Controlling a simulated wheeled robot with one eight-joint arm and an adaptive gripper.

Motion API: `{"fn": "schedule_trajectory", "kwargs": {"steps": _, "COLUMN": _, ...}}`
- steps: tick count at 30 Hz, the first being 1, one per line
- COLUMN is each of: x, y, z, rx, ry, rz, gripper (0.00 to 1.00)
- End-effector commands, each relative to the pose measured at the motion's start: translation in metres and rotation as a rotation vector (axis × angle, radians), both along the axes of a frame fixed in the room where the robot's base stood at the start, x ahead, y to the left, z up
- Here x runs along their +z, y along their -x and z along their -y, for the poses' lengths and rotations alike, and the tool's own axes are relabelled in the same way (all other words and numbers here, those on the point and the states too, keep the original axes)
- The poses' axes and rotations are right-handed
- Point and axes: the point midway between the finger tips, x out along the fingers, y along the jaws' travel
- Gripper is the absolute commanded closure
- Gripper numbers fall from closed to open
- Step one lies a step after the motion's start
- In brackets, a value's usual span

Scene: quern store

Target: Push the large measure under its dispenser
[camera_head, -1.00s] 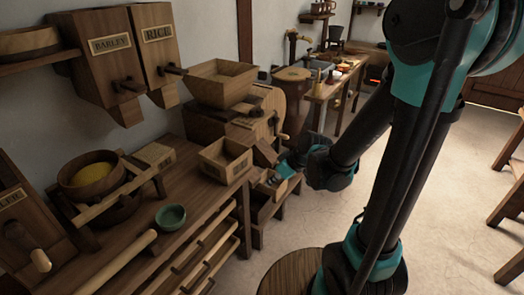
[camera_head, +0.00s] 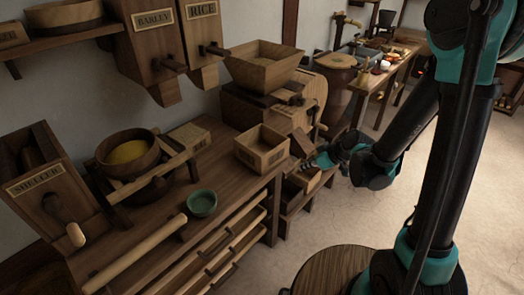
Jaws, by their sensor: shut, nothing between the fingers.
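A square open wooden box with a label on its front, which looks like the large measure (camera_head: 262,150), stands on the counter near its right end. The label is too small to read surely. Two wooden dispensers hang on the wall to the left: the barley dispenser (camera_head: 150,45) and the rice dispenser (camera_head: 203,40), each with a spout and peg. The measure stands to the right of and below both spouts. My gripper (camera_head: 321,161) is shut, to the right of the measure and apart from it, beside the counter's end. Its fingertips are small and partly hidden.
A mill with a square hopper (camera_head: 264,64) stands behind the measure. A lower wooden box (camera_head: 304,178) sits near my gripper. A green bowl (camera_head: 202,203), a sieve of yellow grain (camera_head: 127,152) and a sheller (camera_head: 45,195) occupy the left counter. A round stool (camera_head: 335,270) stands in front.

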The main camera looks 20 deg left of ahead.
Motion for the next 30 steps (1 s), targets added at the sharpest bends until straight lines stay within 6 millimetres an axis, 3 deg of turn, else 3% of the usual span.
{"fn": "schedule_trajectory", "kwargs": {"steps": 11, "x": -0.022, "y": -0.008, "z": -0.021, "rx": 0.001, "ry": 0.000, "rz": -0.001, "gripper": 1.00}}
{"fn": "schedule_trajectory", "kwargs": {"steps": 30, "x": -0.021, "y": -0.026, "z": -0.070, "rx": 0.001, "ry": 0.000, "rz": 0.001, "gripper": 1.00}}
